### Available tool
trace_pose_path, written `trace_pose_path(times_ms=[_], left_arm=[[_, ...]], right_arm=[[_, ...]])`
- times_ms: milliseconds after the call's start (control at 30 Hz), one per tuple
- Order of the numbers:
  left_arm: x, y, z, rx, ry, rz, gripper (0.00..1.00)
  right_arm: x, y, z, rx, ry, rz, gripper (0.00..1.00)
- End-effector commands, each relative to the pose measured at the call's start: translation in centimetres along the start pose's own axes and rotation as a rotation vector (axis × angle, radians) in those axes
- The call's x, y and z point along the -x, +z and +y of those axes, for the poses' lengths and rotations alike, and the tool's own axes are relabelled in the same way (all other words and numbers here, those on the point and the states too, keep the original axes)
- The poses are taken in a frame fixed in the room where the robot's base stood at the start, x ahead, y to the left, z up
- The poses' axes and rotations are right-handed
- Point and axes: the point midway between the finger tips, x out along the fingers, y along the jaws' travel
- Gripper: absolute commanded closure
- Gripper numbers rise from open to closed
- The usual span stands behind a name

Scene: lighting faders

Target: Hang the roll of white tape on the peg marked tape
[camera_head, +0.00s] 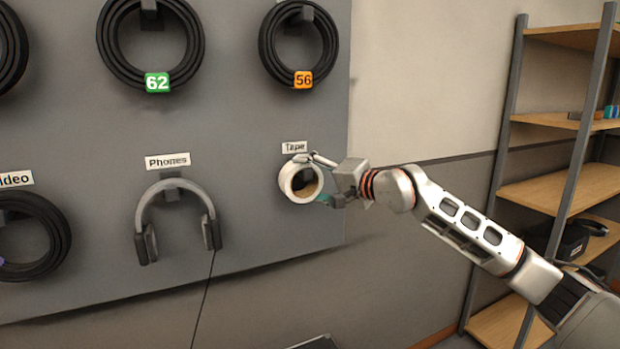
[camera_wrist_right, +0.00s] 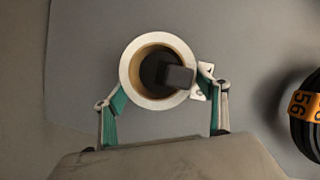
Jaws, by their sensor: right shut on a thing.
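The roll of white tape (camera_head: 287,184) is at the grey board, just below the label "Tape" (camera_head: 294,147). In the right wrist view the roll (camera_wrist_right: 131,72) faces me, and the dark peg (camera_wrist_right: 178,77) shows through its hole, its end overlapping the rim on the right. The roll is around the peg; whether it rests on it I cannot tell. My right gripper (camera_head: 322,178) is shut on the roll, with one finger on each side of it, as the wrist view (camera_wrist_right: 162,100) also shows. My left gripper is out of view.
Grey headphones (camera_head: 145,215) hang under the label "Phones" (camera_head: 167,161), left of the roll. Black cable coils hang above, tagged 62 (camera_head: 157,82) and 56 (camera_head: 303,80); another (camera_head: 60,235) hangs at lower left. A shelf unit (camera_head: 560,190) stands at the right.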

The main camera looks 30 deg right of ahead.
Motion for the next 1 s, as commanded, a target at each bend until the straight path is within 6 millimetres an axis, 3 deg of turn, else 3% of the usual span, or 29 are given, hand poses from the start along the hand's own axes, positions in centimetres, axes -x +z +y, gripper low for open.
trace_pose_path(times_ms=[400, 433, 500, 867, 1000], left_arm=[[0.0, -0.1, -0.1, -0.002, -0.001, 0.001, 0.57], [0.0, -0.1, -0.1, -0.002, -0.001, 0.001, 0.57], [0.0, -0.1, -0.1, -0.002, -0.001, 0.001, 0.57], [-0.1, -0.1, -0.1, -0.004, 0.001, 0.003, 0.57], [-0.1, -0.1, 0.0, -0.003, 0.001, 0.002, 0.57]], right_arm=[[0.1, -0.1, -0.1, 0.001, -0.002, 0.001, 0.54], [0.1, -0.1, -0.1, 0.001, -0.002, 0.001, 0.26], [0.1, -0.1, -0.1, 0.001, -0.002, 0.001, 0.09], [0.1, 0.0, 0.0, 0.0, 0.001, 0.0, 0.09], [1.1, -0.1, 0.1, 0.001, 0.002, 0.002, 0.09]])
